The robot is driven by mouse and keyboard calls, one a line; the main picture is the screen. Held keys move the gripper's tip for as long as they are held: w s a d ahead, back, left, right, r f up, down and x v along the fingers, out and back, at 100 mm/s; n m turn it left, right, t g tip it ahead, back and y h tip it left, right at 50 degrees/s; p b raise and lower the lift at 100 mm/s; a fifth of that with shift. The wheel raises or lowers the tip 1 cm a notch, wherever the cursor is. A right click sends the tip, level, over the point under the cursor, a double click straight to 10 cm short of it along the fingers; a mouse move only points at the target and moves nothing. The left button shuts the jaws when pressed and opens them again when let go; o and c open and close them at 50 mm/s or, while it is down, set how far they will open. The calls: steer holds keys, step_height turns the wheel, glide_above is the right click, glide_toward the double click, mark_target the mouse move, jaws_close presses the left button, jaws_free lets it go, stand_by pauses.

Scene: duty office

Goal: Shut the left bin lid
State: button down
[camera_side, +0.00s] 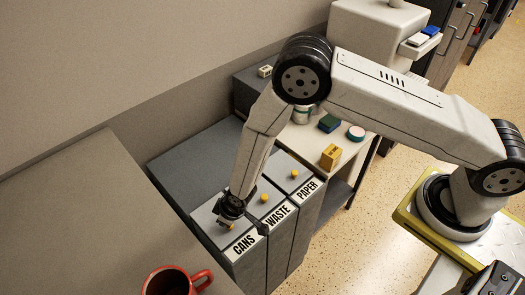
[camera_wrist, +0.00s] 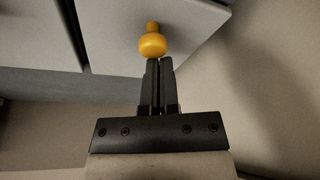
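The left bin, labelled CANS (camera_side: 244,245), stands at the front of a row of grey bins. Its pale grey lid (camera_side: 205,216) looks about level with the lids beside it; whether it is fully down I cannot tell. Its yellow knob (camera_side: 231,226) is partly hidden by my gripper (camera_side: 236,209) in the side view. In the wrist view the knob (camera_wrist: 152,45) is just beyond the fingertips of my gripper (camera_wrist: 159,62). The fingers are together with nothing between them. Whether they touch the knob or lid I cannot tell.
The WASTE bin (camera_side: 277,216) and PAPER bin (camera_side: 307,188) stand beside it, with flat lids and yellow knobs. A counter holds a yellow box (camera_side: 331,157) and other small items. A red mug (camera_side: 168,281) stands on the near desk (camera_side: 95,215).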

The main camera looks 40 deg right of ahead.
steer(key=shift+r, duration=0.15)
steer(key=v, duration=0.7)
steer(key=shift+r, duration=0.2)
stand_by(0.4)
steer(key=shift+s, duration=0.1)
steer(key=s+d+r+m, duration=0.1)
steer(key=d+r+m, duration=0.2)
steer(key=d+r, duration=0.95)
steer(key=s+d+r+m+g+h, duration=0.1)
steer(key=s+d+r+m, duration=0.1)
steer(key=s+d+r, duration=0.5)
steer(key=shift+s+d+r+h, duration=0.35)
steer(key=shift+s+d, duration=0.6)
steer(key=shift+d, duration=0.9)
steer(key=shift+f, duration=0.1)
